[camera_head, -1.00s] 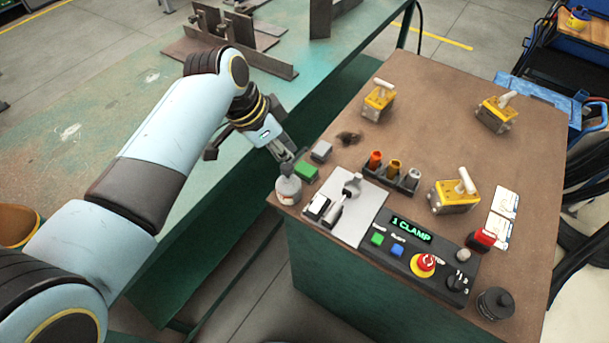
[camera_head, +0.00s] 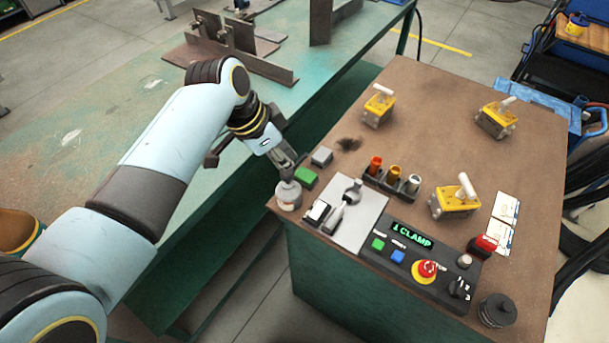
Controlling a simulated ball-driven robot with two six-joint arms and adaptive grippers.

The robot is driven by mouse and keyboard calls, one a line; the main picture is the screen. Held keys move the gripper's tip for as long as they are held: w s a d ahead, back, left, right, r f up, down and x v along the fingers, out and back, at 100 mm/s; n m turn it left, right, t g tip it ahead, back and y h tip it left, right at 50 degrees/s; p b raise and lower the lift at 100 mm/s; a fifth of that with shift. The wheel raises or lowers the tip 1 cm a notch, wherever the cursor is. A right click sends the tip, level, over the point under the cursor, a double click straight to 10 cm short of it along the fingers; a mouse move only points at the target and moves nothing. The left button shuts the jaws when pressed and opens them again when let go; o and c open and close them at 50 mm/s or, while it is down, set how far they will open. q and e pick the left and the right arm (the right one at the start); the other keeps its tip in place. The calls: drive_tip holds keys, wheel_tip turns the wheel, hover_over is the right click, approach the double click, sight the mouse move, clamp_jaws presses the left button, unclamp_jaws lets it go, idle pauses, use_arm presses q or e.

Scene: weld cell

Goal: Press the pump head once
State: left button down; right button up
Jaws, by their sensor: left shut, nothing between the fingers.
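A small white bottle (camera_head: 289,198) with a grey top stands at the near left corner of the brown table. Its pump head (camera_head: 288,183) is mostly hidden by the fingertips of my left gripper (camera_head: 287,176). My left gripper is shut and empty, pointing down over the bottle, and its tips appear to touch the pump head. How far the head is pushed down is hard to tell. My right gripper is out of view.
A grey plate (camera_head: 357,228) with tools and a control box (camera_head: 395,263) with buttons are to the right. Yellow clamps (camera_head: 455,200) stand farther off. A green workbench (camera_head: 100,110) is at left.

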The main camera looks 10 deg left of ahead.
sight(287, 172)
use_arm(q)
drive_tip(key=shift+f, duration=0.15)
idle(0.3)
drive_tip(key=shift+f+b, duration=0.9)
drive_tip(key=shift+f, duration=0.65)
drive_tip(key=shift+s+r, duration=0.1)
drive_tip(key=shift+r+p, duration=1.55)
drive_tip(key=shift+p, duration=0.4)
